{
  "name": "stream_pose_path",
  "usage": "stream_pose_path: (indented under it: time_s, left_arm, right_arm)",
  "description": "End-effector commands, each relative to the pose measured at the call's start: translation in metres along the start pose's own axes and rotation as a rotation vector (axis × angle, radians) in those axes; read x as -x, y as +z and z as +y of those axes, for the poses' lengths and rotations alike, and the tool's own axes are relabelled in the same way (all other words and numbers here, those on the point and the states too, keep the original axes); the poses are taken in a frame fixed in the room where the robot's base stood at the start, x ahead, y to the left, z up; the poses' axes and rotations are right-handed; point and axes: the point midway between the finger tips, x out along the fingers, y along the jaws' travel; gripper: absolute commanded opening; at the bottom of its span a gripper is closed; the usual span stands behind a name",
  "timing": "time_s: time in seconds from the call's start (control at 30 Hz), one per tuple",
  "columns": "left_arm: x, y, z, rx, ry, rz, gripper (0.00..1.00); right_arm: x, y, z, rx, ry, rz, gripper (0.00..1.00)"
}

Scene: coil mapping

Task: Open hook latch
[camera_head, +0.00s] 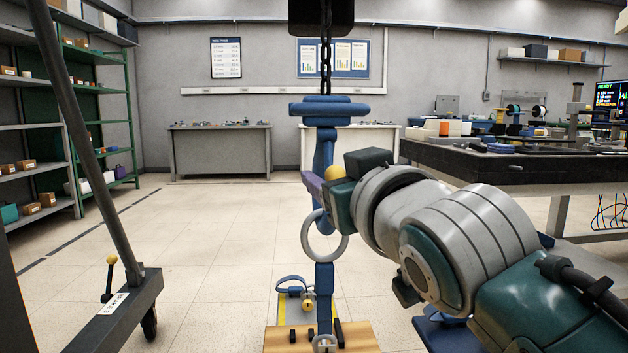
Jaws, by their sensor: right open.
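A blue hook (324,150) hangs upright on a dark chain (326,60) in the middle of the head view. A purple bar (313,184), which looks like its latch, slants beside the shank. A yellow ball (335,172) sits at its right end. A pale ring (306,236) hangs at the lower part of the hook, above a blue strap (324,290). My right gripper (340,190) is at the ball and bar from the right and is open. Its fingertips are mostly hidden, so contact is unclear. My left gripper is not in view.
A wooden-topped load (278,340) stands below the strap. A grey frame leg (120,310) with a caster is at the left. A dark workbench (470,168) with parts is at the right. Shelves (95,90) line the left wall. The floor between is clear.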

Motion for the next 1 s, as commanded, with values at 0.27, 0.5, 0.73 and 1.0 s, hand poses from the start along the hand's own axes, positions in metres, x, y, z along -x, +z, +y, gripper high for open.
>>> stream_pose_path:
  time_s: [0.27,0.5,0.73,1.0]
  left_arm:
    - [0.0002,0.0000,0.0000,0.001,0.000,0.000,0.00]
    - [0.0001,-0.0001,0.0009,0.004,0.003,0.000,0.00]
    - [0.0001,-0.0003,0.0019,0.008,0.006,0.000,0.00]
    - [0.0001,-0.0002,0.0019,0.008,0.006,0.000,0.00]
  right_arm:
    - [0.0001,-0.0001,0.0001,0.000,0.000,0.000,0.52]
    - [0.0003,0.0000,0.0001,0.000,0.000,0.000,0.25]
    - [0.0003,0.0001,0.0001,0.000,0.000,0.000,0.00]
    - [0.0003,0.0001,0.0001,0.000,0.000,0.000,0.00]
